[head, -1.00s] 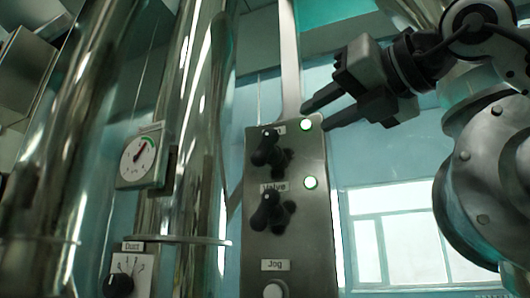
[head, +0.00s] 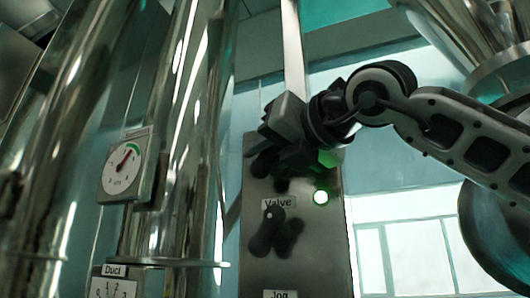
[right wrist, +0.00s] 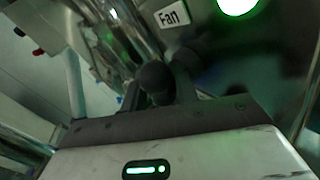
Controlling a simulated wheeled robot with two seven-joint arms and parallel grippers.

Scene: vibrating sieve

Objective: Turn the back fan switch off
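The grey panel (head: 300,262) stands in the middle of the head view. Its upper switch, labelled Fan in the right wrist view, is a black knob (right wrist: 155,82). My right gripper (head: 264,168) is at this switch and covers most of it in the head view. In the right wrist view the fingers (right wrist: 157,90) lie on either side of the knob; I cannot tell whether they press on it. The fan's lamp (right wrist: 238,4) glows green, and its green glow shows beside my gripper in the head view. My left gripper is not in view.
A Jog label (head: 281,294) shows at the bottom edge. Left of the panel are shiny metal pipes, a round gauge (head: 123,168) and a Duct dial (head: 112,287). A window (head: 430,255) is behind, right.

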